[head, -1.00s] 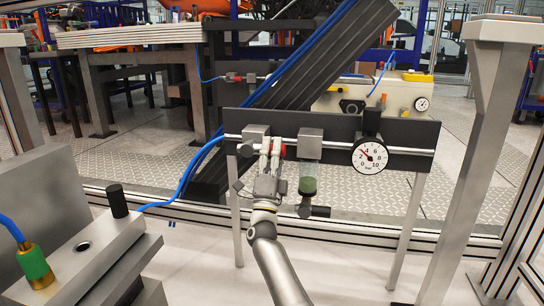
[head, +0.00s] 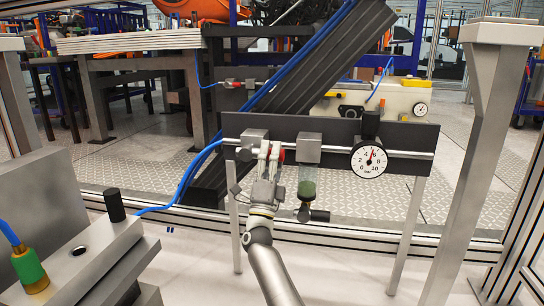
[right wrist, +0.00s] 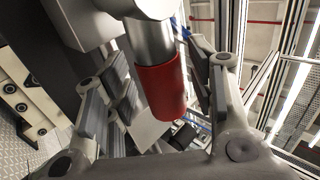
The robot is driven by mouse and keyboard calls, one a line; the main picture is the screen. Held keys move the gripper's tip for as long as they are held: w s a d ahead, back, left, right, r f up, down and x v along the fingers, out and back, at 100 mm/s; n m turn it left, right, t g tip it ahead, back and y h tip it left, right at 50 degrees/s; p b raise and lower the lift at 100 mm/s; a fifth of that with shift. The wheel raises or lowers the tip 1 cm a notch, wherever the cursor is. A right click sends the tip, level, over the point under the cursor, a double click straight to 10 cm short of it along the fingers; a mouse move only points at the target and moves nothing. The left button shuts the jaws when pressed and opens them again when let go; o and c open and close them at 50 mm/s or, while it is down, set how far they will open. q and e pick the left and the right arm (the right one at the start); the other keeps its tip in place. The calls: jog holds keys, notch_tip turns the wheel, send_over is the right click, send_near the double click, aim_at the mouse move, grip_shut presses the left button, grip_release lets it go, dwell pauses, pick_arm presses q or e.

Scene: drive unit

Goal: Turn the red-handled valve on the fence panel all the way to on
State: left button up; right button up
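The dark fence panel (head: 345,132) carries the valve, with its grey block (head: 252,137) at the left end of a metal pipe. The valve's red handle (head: 281,156) shows at my right gripper (head: 270,152), mostly hidden behind its fingers. In the right wrist view the red sleeve (right wrist: 160,92) on its metal stem lies between the fingers of my right gripper (right wrist: 165,85). The fingers stand apart around it, with a gap visible on the right side. The round pressure gauge (head: 369,160) has its red needle pointing up, near the middle of its scale. My left gripper is out of view.
A green-bowled filter unit (head: 307,188) hangs right beside my right gripper. A blue hose (head: 187,177) runs to the panel's left end. A grey metal block (head: 90,255) stands at the lower left, a metal post (head: 467,170) at the right.

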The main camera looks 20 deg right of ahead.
jog(key=v, duration=1.2)
dwell(0.3)
